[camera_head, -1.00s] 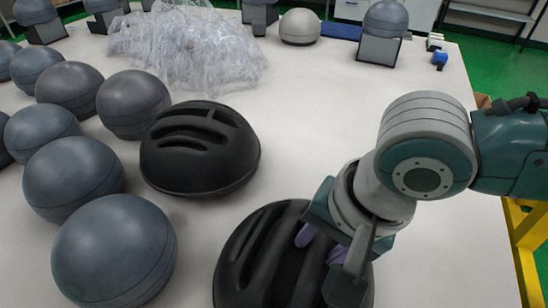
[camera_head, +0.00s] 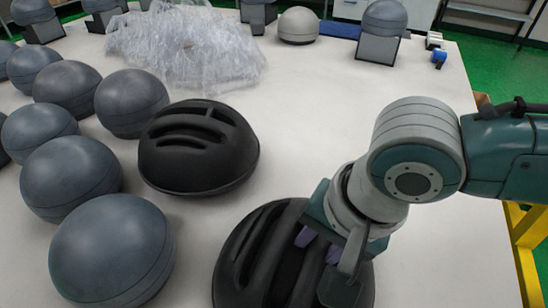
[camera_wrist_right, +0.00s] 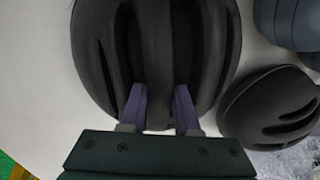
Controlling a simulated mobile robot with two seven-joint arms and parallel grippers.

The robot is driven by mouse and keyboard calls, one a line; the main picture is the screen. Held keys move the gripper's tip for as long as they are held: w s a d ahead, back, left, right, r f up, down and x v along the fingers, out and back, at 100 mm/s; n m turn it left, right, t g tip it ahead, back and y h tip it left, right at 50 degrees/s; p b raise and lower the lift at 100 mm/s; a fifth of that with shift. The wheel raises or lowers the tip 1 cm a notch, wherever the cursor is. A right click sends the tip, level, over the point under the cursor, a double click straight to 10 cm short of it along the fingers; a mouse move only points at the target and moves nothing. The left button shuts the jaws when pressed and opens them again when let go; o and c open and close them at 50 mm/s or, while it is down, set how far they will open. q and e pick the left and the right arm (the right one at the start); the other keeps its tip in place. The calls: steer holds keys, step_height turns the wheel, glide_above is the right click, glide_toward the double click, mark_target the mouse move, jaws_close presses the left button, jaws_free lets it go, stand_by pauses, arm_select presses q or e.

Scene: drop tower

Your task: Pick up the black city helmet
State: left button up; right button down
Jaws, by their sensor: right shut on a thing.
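A black vented city helmet (camera_head: 245,255) is at the bottom of the head view, partly cut off by the frame edge and partly covered by my right arm. My right gripper (camera_head: 319,246) is at its upper right side. In the right wrist view the gripper's purple fingers (camera_wrist_right: 160,103) are shut on a rib of this helmet (camera_wrist_right: 150,45), one finger on each side. I cannot tell whether the helmet touches the table. A second black vented helmet (camera_head: 195,155) sits on the table behind it, clear of the gripper. My left gripper is not in view.
Several grey-blue round helmets (camera_head: 112,250) stand along the left of the white table (camera_head: 330,110). Crumpled clear plastic wrap (camera_head: 185,50) lies at the back. A pale helmet (camera_head: 299,26) and grey helmets on stands line the far edge. The table's middle is clear.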

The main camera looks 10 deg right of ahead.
steer(key=shift+r, duration=0.1)
steer(key=shift+r, duration=0.2)
step_height(320, 180, up, 20)
steer(key=p, duration=0.4)
steer(key=shift+f+p, duration=0.25)
steer(key=shift+p, duration=0.1)
